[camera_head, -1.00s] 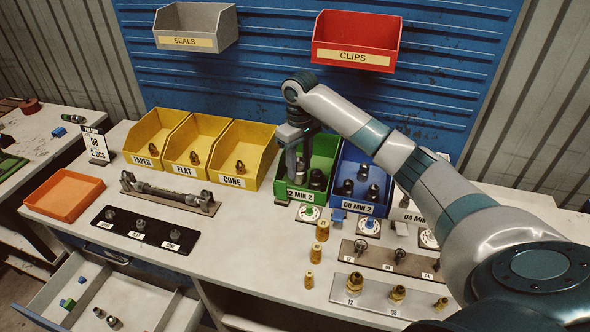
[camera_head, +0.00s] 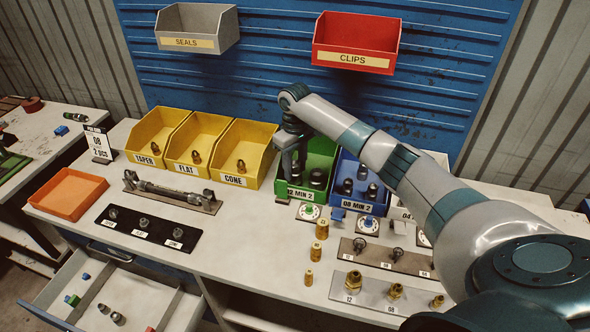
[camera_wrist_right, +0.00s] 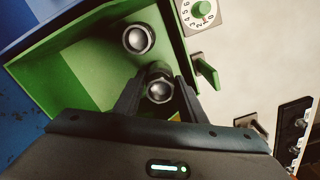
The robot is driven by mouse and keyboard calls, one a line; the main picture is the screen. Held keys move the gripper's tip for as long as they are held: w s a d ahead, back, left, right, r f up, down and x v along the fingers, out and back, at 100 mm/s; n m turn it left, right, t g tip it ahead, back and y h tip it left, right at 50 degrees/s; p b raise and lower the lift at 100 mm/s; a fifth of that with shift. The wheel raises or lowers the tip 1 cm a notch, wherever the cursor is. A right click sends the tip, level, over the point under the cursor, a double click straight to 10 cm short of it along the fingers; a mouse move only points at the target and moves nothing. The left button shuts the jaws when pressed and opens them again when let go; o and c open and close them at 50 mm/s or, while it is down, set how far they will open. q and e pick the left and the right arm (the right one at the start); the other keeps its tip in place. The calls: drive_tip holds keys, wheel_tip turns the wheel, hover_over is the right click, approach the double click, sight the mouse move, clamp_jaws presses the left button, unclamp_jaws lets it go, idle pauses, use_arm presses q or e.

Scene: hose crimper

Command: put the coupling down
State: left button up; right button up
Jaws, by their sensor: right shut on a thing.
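My right gripper (camera_wrist_right: 157,98) is shut on a dark metal coupling (camera_wrist_right: 160,88) in the right wrist view. It holds the coupling over or inside the green bin (camera_wrist_right: 70,88), beside another dark coupling (camera_wrist_right: 138,38) that lies in the bin. Whether the held coupling touches the bin floor I cannot tell. In the head view the right gripper (camera_head: 290,170) reaches down at the left side of the green bin (camera_head: 322,152), labelled "12 MIN 2". Its fingertips are partly hidden there. My left gripper is not in view.
The blue bin (camera_head: 366,207) with dark couplings stands right of the green one, the yellow CONE bin (camera_head: 262,135) left. Dial plates (camera_head: 308,212) and brass fittings (camera_head: 321,229) stand in front. An orange tray (camera_head: 68,194) sits at the left; an open drawer (camera_head: 140,296) is below.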

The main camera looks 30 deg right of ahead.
sight(295, 163)
drive_tip(key=shift+f, duration=0.95)
drive_tip(key=shift+f, duration=0.1)
drive_tip(key=o, duration=1.3)
drive_tip(key=shift+c, duration=0.2)
wheel_tip(295, 163, up, 11)
drive_tip(key=b, duration=0.3)
drive_tip(key=shift+f+b, duration=0.1)
drive_tip(key=shift+b, duration=0.3)
drive_tip(key=shift+r, duration=0.75)
